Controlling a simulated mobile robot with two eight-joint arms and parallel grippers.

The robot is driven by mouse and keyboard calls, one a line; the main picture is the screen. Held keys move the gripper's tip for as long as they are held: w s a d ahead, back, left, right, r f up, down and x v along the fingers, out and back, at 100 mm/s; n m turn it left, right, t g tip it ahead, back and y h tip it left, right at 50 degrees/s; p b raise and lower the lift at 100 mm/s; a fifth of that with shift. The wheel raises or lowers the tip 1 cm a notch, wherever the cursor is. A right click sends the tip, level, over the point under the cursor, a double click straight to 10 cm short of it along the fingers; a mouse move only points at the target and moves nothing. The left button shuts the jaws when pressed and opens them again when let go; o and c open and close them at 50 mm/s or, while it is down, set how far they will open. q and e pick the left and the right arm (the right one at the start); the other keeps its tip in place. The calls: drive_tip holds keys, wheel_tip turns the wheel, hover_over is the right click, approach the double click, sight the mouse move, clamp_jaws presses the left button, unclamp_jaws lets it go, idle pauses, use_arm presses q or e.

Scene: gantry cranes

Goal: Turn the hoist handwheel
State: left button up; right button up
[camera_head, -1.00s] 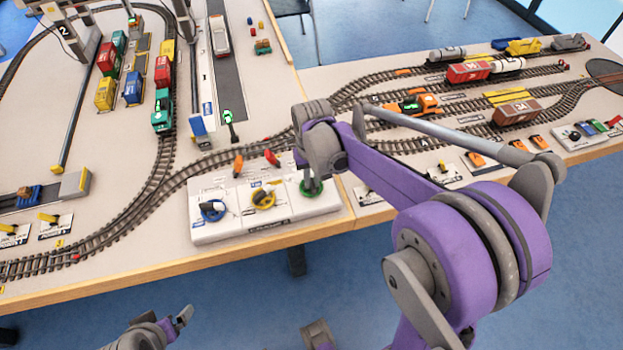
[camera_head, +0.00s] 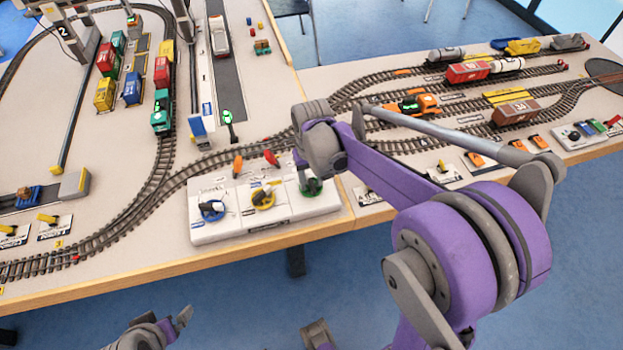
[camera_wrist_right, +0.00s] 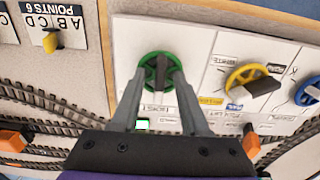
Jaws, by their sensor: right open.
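The green handwheel (camera_wrist_right: 147,64) is on the white control panel (camera_wrist_right: 196,38), with a dark grip across its middle; its label, upside down in the right wrist view, appears to read HOIST. It also shows at the panel's right end in the head view (camera_head: 313,190). My right gripper (camera_wrist_right: 160,78) is open, its fingers on either side of the dark grip, over the wheel; contact cannot be told. In the head view my right wrist partly covers the wheel. My left gripper (camera_head: 182,318) is low at the left, away from the table; its opening is unclear.
A yellow wheel (camera_head: 263,197) and a blue wheel (camera_head: 211,209) sit left of the green one on the panel. Orange-red levers (camera_head: 271,158) stand behind it. Model tracks and an orange locomotive (camera_head: 415,104) lie beyond. The table's wooden front edge (camera_head: 270,243) is close.

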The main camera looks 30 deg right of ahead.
sight(310, 179)
use_arm(q)
drive_tip(key=shift+w+r+p, duration=0.1)
drive_tip(key=shift+r+p, duration=0.45)
drive_tip(key=shift+r, duration=0.05)
use_arm(e)
wheel_tip(310, 179, up, 11)
use_arm(q)
drive_tip(key=r+p, duration=0.2)
drive_tip(key=w+r+p, duration=0.1)
drive_tip(key=r+p, duration=0.1)
drive_tip(key=r, duration=0.1)
drive_tip(key=shift+w+d+r, duration=0.15)
drive_tip(key=shift+w+r, duration=0.05)
use_arm(e)
drive_tip(key=f, duration=1)
drive_tip(key=shift+w+f, duration=0.25)
drive_tip(key=shift+f, duration=0.05)
clamp_jaws()
